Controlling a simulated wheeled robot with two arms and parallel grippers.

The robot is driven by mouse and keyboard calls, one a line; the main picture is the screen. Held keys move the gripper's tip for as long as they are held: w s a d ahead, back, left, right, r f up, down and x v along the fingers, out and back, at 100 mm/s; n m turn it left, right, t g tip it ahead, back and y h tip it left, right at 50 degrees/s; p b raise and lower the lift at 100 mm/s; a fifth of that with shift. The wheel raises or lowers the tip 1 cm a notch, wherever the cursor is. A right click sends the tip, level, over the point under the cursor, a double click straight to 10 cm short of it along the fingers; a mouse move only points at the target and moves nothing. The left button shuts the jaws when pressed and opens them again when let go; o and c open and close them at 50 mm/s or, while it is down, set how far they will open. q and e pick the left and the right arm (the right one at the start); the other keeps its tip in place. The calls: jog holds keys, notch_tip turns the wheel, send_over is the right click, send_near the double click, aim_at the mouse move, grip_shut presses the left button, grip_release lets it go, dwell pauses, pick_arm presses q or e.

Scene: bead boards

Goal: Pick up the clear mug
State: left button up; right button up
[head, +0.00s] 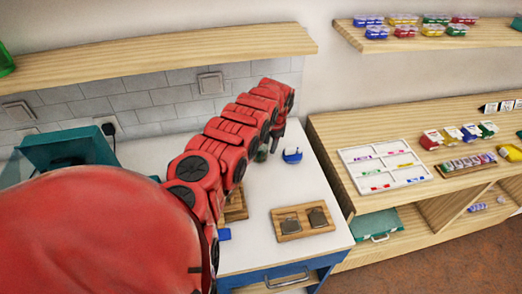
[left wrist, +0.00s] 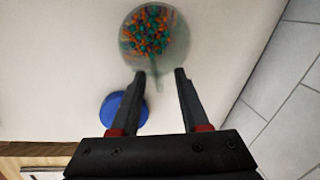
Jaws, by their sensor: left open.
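The clear mug (left wrist: 130,50) stands at the top of the left wrist view, seen from above, with orange and teal beads (left wrist: 150,30) in it. Its handle (left wrist: 153,78) points toward my left gripper (left wrist: 160,72). The gripper is open and empty, with its fingertips at the near side of the mug and the handle between them. In the head view my left gripper (head: 274,140) reaches down over the far part of the white counter. The mug (head: 262,154) is mostly hidden behind the arm there. My right gripper is not in view.
A blue round object (left wrist: 123,112) lies close beside the left finger. A wooden tray (head: 304,232) with two dark pieces is nearer on the counter. A teal box (head: 70,145) stands left, by the tiled wall. A bead shelf unit (head: 345,130) stands right.

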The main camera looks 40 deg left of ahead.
pick_arm(q)
jog(key=shift+s+f, duration=0.1)
jog(key=shift+f, duration=0.1)
grip_shut()
dwell(1.4)
